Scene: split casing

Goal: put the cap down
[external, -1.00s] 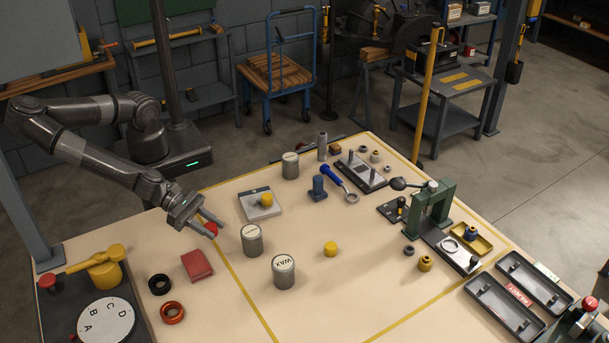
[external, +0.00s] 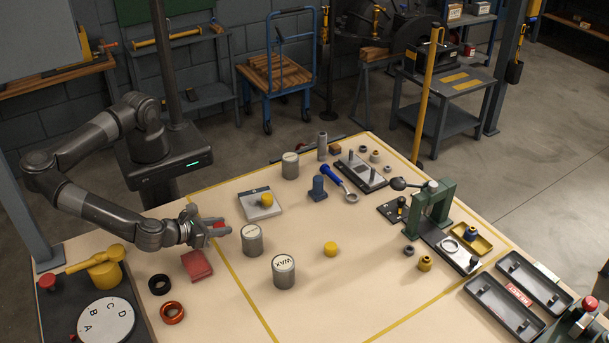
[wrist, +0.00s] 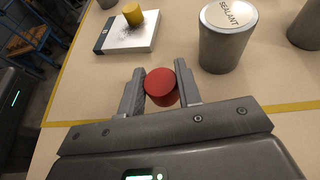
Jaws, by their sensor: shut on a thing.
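The red cap (wrist: 161,86) is a short round piece between the two fingers of my gripper (wrist: 160,95) in the wrist view. The fingers are shut on its sides. In the external view my gripper (external: 218,229) is at the left part of the table, nearly level, left of the sealant can (external: 251,240). Only a bit of the red cap (external: 219,223) shows there, behind a finger. I cannot tell whether the cap touches the tabletop.
A white box (external: 260,207) with a yellow cap (external: 266,200) on it lies beyond my gripper. A red block (external: 197,265) lies nearer the camera. The wax can (external: 284,273) and another yellow cap (external: 330,249) stand to the right. Bare table surrounds them.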

